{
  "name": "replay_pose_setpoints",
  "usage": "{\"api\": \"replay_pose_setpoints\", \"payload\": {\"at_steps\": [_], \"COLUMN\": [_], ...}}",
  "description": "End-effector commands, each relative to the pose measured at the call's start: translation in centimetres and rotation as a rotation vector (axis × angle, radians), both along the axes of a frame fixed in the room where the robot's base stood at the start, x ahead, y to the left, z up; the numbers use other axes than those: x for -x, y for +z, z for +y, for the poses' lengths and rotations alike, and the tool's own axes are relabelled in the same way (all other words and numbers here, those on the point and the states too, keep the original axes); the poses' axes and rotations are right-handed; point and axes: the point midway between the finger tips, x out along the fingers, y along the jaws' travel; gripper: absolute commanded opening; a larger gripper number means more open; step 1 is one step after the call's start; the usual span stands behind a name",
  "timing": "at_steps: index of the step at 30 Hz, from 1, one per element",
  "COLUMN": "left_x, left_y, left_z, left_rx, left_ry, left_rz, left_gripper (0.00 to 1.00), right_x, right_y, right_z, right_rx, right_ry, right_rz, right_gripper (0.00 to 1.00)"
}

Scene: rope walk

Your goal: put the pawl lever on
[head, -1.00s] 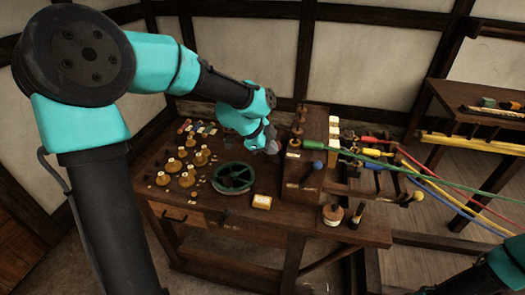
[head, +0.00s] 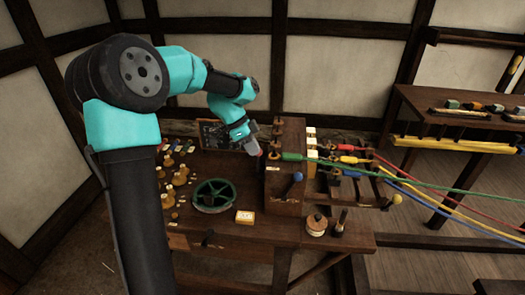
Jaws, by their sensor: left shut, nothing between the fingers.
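My left gripper (head: 252,145) is shut and empty, just left of the dark wooden block (head: 283,206) on the bench. A small reddish tip shows right by its fingertips; I cannot tell whether it touches them. A dark lever with a blue knob (head: 297,177) stands tilted at the block's front. I cannot tell for sure whether this is the pawl lever. A green spoked wheel (head: 195,197) lies flat on the bench, left of the block. My right gripper is out of view.
Several brass-coloured pieces (head: 180,177) stand at the bench's left. A spool (head: 316,225) stands at the front right. Green, red, yellow and blue ropes run off right from the block. A dark board (head: 213,134) stands behind.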

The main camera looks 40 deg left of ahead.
Motion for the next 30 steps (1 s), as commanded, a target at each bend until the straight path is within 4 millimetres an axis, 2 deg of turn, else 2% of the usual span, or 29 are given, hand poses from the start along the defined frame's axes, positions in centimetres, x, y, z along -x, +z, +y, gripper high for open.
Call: {"api": "replay_pose_setpoints", "payload": {"at_steps": [20, 30], "left_x": [-0.1, 2.1], "left_y": [0.1, 1.6], "left_z": [0.5, -0.9], "left_rx": [-0.004, -0.002], "left_ry": [0.007, -0.006], "left_rz": [-0.007, -0.005], "left_gripper": [0.0, 0.0], "right_x": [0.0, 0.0], "right_y": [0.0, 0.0], "right_z": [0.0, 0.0], "right_rx": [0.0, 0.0], "right_ry": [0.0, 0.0], "right_rz": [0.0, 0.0], "right_gripper": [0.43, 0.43]}}
